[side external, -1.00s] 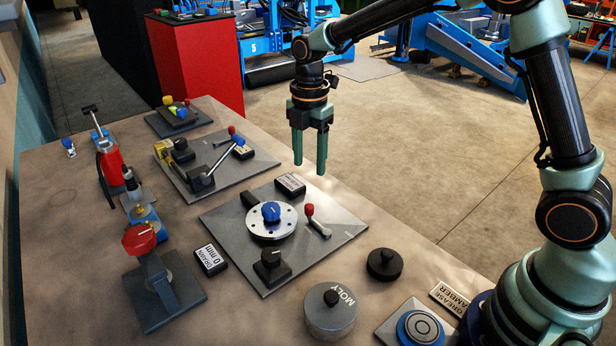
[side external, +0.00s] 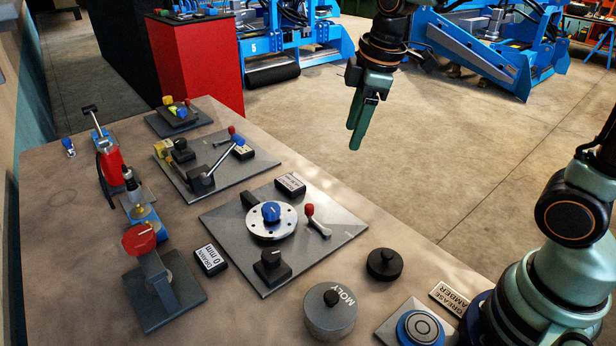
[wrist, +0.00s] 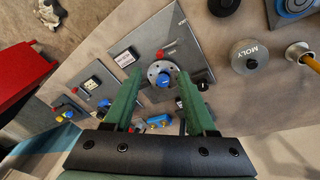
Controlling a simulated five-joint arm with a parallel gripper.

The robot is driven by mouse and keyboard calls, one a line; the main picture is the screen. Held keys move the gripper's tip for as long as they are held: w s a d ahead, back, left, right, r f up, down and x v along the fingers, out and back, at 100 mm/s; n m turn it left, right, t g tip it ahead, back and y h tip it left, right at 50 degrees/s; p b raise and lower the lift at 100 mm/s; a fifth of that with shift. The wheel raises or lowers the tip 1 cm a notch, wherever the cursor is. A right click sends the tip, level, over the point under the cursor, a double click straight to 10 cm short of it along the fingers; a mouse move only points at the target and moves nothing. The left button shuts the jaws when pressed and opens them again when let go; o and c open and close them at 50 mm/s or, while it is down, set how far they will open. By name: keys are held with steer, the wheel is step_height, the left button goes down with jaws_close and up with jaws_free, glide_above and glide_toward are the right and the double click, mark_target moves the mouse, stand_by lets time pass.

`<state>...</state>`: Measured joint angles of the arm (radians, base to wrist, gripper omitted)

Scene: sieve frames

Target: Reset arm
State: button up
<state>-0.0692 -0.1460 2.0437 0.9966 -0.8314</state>
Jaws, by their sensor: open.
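My gripper (side external: 357,117) hangs in the air beyond the table's right edge in the side view, fingers pointing down and empty. In the wrist view my gripper (wrist: 156,75) has its two green fingers spread apart with nothing between them. Below and beyond the fingers in that view is the round silver flange with a blue knob (wrist: 164,82), on a grey plate. The same blue knob (side external: 271,211) shows in the side view, well clear of my gripper. My upper arm is partly out of the side picture.
The table (side external: 80,200) holds a plate with a red-tipped lever (side external: 310,210), a grey MOLY canister (side external: 331,311), a black knobbed lid (side external: 384,264), a red-topped stand (side external: 139,240) and a red pump-like cylinder (side external: 110,162). A red cabinet (side external: 197,65) stands behind. Open floor lies right of the table.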

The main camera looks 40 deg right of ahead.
steer(key=s+d+m+t, duration=0.2)
steer(key=s+m, duration=0.6)
steer(key=m, duration=0.2)
steer(key=shift+s+d+r+t, duration=0.3)
steer(key=shift+s+r+t, duration=0.05)
steer(key=shift+r+t, duration=0.1)
